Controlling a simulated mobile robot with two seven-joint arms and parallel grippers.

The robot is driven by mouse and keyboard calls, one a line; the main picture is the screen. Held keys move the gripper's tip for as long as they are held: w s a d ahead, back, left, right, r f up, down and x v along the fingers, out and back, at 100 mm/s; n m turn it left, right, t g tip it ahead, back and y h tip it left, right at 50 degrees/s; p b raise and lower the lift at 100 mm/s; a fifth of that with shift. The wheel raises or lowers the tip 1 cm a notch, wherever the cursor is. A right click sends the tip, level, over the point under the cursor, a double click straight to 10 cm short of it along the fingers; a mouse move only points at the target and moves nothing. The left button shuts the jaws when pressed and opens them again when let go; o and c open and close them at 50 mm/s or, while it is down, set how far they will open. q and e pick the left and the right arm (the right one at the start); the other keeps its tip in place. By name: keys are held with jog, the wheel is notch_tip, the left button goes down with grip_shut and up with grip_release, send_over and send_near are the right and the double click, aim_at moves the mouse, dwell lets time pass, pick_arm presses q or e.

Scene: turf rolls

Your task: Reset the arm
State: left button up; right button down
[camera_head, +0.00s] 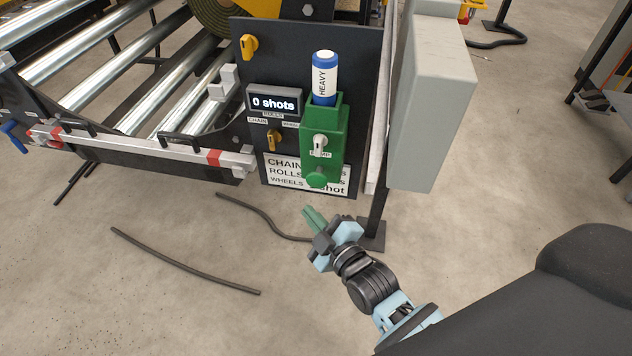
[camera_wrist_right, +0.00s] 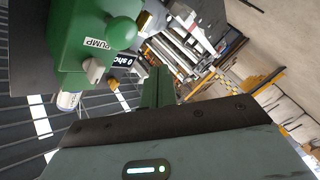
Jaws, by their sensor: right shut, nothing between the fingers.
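My right gripper (camera_head: 314,218) is shut and empty in the head view. It is in the air just below and in front of the control panel (camera_head: 365,60), apart from it. In the right wrist view the shut fingers (camera_wrist_right: 158,88) point at the machine. The green pump box (camera_head: 324,128) on the panel has a white lever, a round green knob and a white cartridge marked HEAVY (camera_head: 324,78) standing in its top. The pump box also shows large and tilted in the right wrist view (camera_wrist_right: 70,35). My left gripper is not in view.
A grey cabinet (camera_head: 432,110) on a post stands right of the panel. A display (camera_head: 274,101) reads "0 shots". Yellow selector knobs (camera_head: 249,45) sit on the panel. A roller conveyor (camera_head: 100,70) lies at left. Dark hoses (camera_head: 185,264) lie on the floor, which is otherwise clear in front.

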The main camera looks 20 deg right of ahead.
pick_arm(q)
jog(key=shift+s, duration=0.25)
pick_arm(e)
jog(key=s+d+f+m+g+h, duration=0.1)
jog(key=s+f+m+g, duration=0.2)
jog(key=s+f, duration=0.5)
jog(key=s+d+f+m+g, duration=0.15)
jog(key=s+f, duration=0.35)
jog(key=s, duration=0.5)
jog(key=s+d+f+m+g, duration=0.1)
jog(key=s+f+m+g, duration=0.15)
jog(key=s, duration=0.85)
jog(key=s+d+f+m+g, duration=0.1)
jog(key=s+f+m+g, duration=0.15)
jog(key=s, duration=0.75)
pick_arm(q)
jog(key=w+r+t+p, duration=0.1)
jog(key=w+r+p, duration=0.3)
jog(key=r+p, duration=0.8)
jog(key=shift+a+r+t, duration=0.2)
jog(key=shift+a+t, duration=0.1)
pick_arm(e)
jog(key=w+r+t, duration=0.1)
jog(key=w+r, duration=0.4)
jog(key=r, duration=0.8)
jog(key=shift+w+r+m+h, duration=0.15)
jog(key=shift+r+m+h, duration=0.15)
jog(key=shift+r+m, duration=0.1)
